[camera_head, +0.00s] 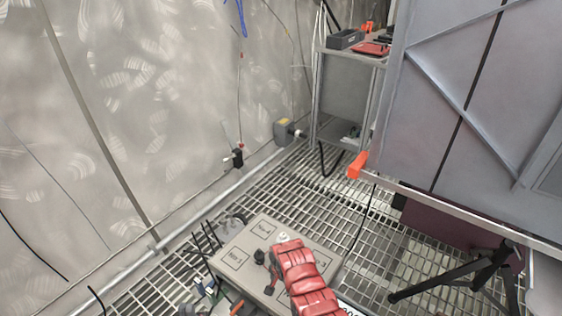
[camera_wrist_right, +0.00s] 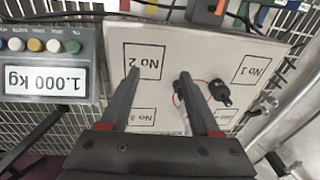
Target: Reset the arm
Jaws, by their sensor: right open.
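My right gripper (camera_wrist_right: 160,82) shows in the right wrist view with its two dark fingers spread apart and nothing between them. It is over a pale panel (camera_wrist_right: 203,55) with numbered squares. In the head view the red cover of my right arm reaches over the same panel (camera_head: 232,262), and the gripper is mostly hidden there. My left gripper is in neither view.
A scale (camera_wrist_right: 45,78) reading 1.000 kg is beside the panel. In the head view, a shelf (camera_head: 345,90) stands at the back, a large grey cabinet (camera_head: 440,120) is at the right, and black tripod legs (camera_head: 455,283) stand on the grating (camera_head: 300,190).

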